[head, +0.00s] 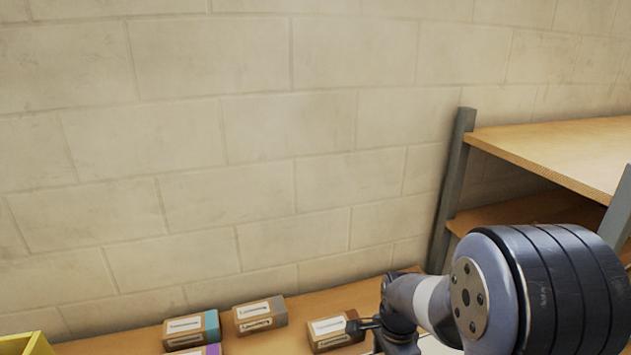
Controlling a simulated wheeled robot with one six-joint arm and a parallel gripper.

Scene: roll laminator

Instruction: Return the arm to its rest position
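My arm reaches in from the lower right of the head view, with its large dark joint in front of the shelf. My gripper (367,324) is small and partly hidden by my own wrist. Its tip is beside the right end of a brown box with a white label (328,332). I cannot tell whether it touches the box or whether the fingers are open or shut.
A wooden surface (300,310) runs along a block wall. Two more labelled boxes stand left, one teal-ended (192,331), one grey-ended (260,315). A purple-ended item (212,350) and a yellow container (25,344) are cut off below. A wooden shelf (570,150) stands right.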

